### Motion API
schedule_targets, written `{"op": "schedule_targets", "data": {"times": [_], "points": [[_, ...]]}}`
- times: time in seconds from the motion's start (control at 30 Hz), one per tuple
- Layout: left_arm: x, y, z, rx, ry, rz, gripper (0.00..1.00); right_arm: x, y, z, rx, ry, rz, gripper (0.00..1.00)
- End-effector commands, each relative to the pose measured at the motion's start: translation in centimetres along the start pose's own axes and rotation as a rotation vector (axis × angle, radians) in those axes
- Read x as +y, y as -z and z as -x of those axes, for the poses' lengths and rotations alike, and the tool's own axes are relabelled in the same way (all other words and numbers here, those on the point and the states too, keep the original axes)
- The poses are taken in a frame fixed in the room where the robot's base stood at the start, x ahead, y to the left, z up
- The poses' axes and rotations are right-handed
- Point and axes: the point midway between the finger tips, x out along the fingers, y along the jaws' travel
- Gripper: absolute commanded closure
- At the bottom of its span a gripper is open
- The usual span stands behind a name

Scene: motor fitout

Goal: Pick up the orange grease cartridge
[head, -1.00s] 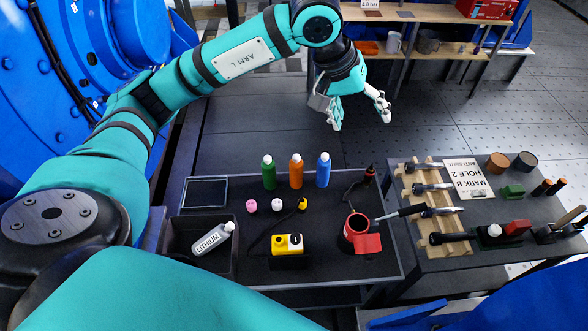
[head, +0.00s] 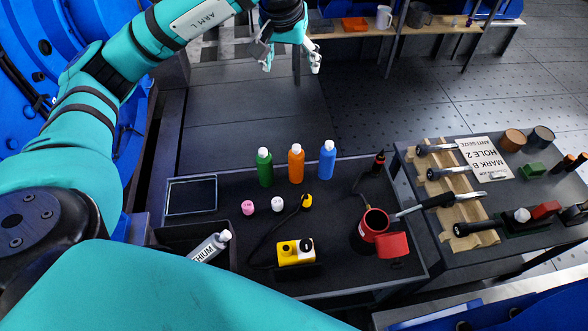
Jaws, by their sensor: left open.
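The orange grease cartridge (head: 296,165) stands upright with a white cap on the dark table. It is between a green cartridge (head: 264,168) on its left and a blue cartridge (head: 327,161) on its right, with small gaps. My left gripper (head: 291,64) is open and empty, at the top of the view. It shows above the cartridges in the picture, beyond the far edge of the table and clear of them. My right gripper is not in view.
Pink and white caps (head: 263,206), a yellow device (head: 295,252) and a red pot (head: 375,225) are nearer on the table. A grey bottle marked LITHIUM (head: 211,246) lies in a dark bin at left. A wooden rack (head: 457,200) holds tools at right.

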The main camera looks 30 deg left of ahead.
Motion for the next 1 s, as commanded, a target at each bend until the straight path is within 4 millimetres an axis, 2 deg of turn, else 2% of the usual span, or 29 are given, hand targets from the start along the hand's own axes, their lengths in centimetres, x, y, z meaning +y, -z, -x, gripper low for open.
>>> {"op": "schedule_targets", "data": {"times": [0.03,0.17,0.3,0.6,0.8,1.0], "points": [[0.0,-0.7,-1.8,-0.001,0.000,0.001,0.26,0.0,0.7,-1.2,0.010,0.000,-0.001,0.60],[0.0,-1.9,-4.6,-0.001,0.000,0.001,0.26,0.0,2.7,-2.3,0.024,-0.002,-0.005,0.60],[0.0,-3.7,-8.8,-0.001,-0.001,0.001,0.26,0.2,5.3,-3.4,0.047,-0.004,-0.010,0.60],[0.0,-7.3,-17.6,0.000,-0.001,0.001,0.26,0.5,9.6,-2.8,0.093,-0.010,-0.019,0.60],[0.0,-8.8,-21.3,0.000,-0.001,0.001,0.26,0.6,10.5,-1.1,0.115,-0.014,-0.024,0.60],[0.1,-9.2,-22.5,-0.001,-0.001,0.001,0.26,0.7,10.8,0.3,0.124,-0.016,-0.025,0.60]]}}
